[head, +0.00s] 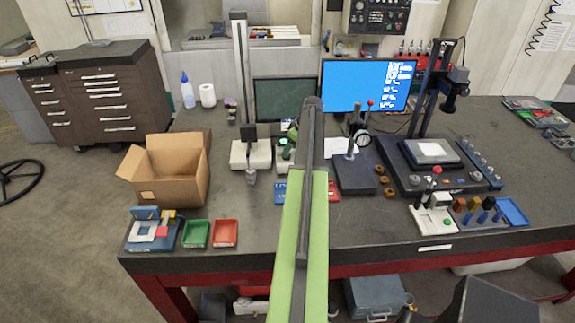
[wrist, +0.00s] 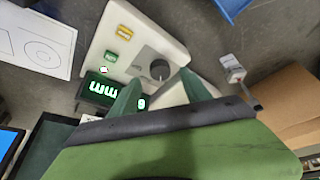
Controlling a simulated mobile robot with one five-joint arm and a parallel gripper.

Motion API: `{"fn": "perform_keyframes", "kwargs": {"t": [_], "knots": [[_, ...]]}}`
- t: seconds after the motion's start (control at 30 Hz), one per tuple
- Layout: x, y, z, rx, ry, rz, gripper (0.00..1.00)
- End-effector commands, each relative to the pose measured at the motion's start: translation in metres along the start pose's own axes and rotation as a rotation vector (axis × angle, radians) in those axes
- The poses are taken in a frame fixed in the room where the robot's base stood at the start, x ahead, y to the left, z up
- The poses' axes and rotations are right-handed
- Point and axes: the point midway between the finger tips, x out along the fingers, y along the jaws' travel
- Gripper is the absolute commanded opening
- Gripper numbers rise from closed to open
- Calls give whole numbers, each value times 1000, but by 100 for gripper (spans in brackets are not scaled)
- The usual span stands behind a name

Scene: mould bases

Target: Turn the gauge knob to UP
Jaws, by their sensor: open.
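The gauge unit is a white box (wrist: 178,38) with a dark round knob (wrist: 160,69) on a grey plate, a dark display (wrist: 98,88) with lit green characters, and yellow and green buttons. The knob's pointing direction is too small to tell. My gripper (wrist: 161,80) is open, its two green fingers on either side of the knob's near side in the wrist view. I cannot tell whether they touch it. In the head view my arm hides most of the unit; only part of its pale body (head: 283,170) shows.
A height gauge with a tall column (head: 241,80) stands left of the unit, its probe (wrist: 232,68) close by in the wrist view. An open cardboard box (head: 172,178) is further left. A dial gauge stand (head: 356,175) is right of my arm.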

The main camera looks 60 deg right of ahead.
Motion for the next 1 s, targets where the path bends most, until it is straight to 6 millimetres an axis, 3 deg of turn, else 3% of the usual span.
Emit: {"fn": "perform_keyframes", "kwargs": {"t": [0.03, 0.13, 0.5, 0.9, 1.0], "knots": [[21, 0, 3, -1, 0, 0, 56], [35, 1, 2, -1, 0, 0, 56], [39, 0, -1, -1, 0, 0, 54], [39, 0, -1, -1, 0, 0, 2], [38, -8, 1, 0, 1, 0, 0]]}}
